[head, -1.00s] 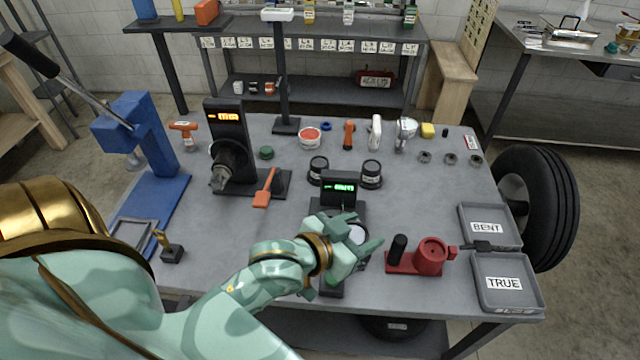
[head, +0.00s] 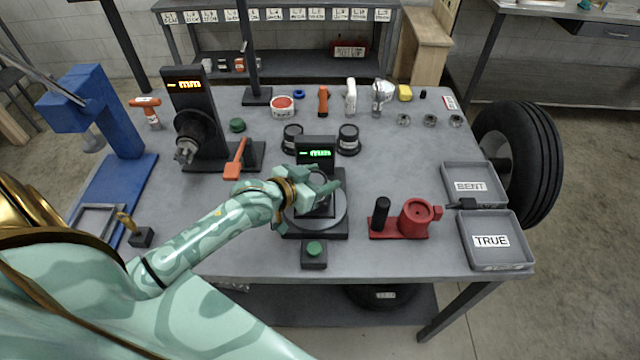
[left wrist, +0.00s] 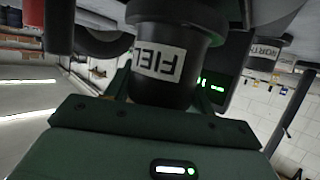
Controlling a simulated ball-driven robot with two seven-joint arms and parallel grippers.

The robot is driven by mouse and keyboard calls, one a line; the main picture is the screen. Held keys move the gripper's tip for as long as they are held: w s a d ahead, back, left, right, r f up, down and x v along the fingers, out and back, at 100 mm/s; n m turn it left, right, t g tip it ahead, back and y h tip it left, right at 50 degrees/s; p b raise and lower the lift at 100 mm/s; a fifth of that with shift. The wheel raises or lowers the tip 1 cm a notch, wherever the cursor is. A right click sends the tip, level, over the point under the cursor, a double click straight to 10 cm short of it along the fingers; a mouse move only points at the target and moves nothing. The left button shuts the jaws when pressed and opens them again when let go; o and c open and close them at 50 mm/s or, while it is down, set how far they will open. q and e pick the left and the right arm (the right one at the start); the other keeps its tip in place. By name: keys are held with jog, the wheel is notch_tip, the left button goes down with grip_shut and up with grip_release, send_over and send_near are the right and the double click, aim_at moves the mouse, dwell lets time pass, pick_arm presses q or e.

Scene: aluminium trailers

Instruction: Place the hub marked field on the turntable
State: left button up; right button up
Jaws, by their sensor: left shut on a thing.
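The hub marked FIELD (left wrist: 160,62) is a dark round piece with a white label, appearing upside down in the left wrist view. My left gripper (head: 318,191) is shut on it; in the head view the fingers mostly hide it. The gripper is over the turntable (head: 338,219), a grey disc on a dark base with a green-lit display (head: 316,154) behind. I cannot tell whether the hub touches the disc. My right gripper is not in view.
Two similar dark hubs (head: 292,138) (head: 348,140) stand behind the display. A green-button box (head: 314,254) sits in front. A red fixture (head: 402,219) and trays marked BENT (head: 487,198) and TRUE (head: 484,260) lie right. An orange-handled tool (head: 236,160) lies left.

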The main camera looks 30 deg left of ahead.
pick_arm(q)
jog(key=shift+f, duration=0.75)
jog(key=shift+r, duration=0.1)
jog(key=o, duration=1.5)
jog(key=shift+f, duration=0.2)
jog(key=shift+o, duration=0.2)
jog(key=shift+r, duration=0.15)
jog(key=shift+s+r, duration=0.15)
jog(key=shift+s, duration=0.15)
jog(key=p+v, duration=0.2)
jog(key=v, duration=0.9)
jog(key=shift+s+p, duration=0.2)
jog(key=shift+p, duration=0.15)
